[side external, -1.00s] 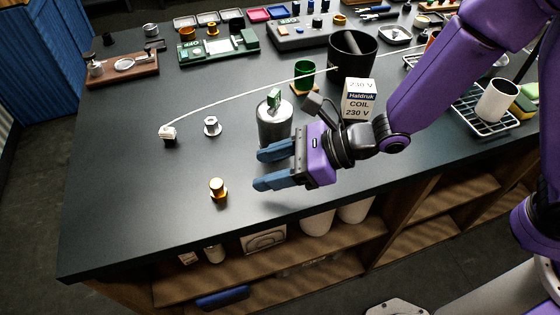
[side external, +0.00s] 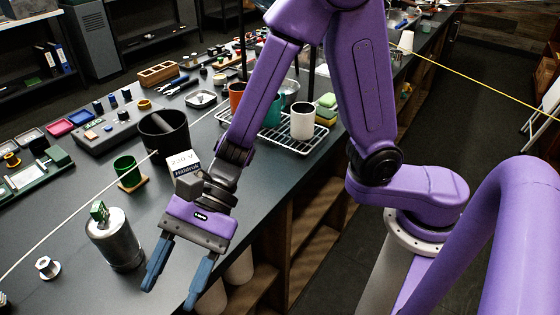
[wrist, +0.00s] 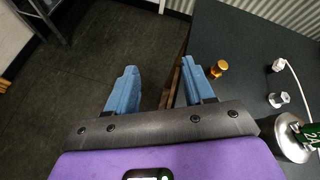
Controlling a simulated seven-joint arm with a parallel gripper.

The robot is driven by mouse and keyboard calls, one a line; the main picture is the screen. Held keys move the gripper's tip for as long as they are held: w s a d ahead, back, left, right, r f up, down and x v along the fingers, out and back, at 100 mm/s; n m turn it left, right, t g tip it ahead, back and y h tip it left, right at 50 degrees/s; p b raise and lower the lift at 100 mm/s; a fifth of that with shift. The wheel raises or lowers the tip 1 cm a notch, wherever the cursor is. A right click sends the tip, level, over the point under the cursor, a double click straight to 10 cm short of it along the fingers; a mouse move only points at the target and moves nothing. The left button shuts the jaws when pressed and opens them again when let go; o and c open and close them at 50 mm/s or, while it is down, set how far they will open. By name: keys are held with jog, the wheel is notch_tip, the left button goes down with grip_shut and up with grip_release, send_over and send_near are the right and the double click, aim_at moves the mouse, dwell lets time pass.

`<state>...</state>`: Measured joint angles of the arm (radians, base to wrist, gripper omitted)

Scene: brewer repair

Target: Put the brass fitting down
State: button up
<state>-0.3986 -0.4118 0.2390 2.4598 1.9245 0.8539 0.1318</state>
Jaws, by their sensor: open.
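The brass fitting (wrist: 219,69) stands upright on the dark bench top in the wrist view, close to the bench edge. It is outside the side external view. My gripper (side external: 172,293) is open and empty, its two blue fingers spread apart and pointing down near the bench's front edge. In the wrist view my gripper (wrist: 160,66) has the floor and the bench edge showing between its fingers. The brass fitting is just right of the right finger's tip, apart from it as far as I can tell.
A silver canister (side external: 115,240) with a green block stands left of my gripper. A hex nut (side external: 47,267) lies further left. A white box (side external: 184,162), a green cup (side external: 127,170) and a black pot (side external: 165,134) stand behind. A white cord (side external: 90,198) crosses the bench.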

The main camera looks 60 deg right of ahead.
jog(key=s+d+n+h, duration=0.3)
jog(key=d+n, duration=0.5)
jog(key=d, duration=0.3)
jog(key=s+d+n+t+h, duration=0.1)
jog(key=s+d+n+h, duration=0.2)
jog(key=d+n, duration=0.5)
jog(key=s+d+n+t+h, duration=0.1)
jog(key=s+d+n+h, duration=0.2)
jog(key=d, duration=1.2)
jog(key=shift+n+h, duration=1.3)
jog(key=shift+n, duration=1.5)
jog(key=shift+r, duration=0.1)
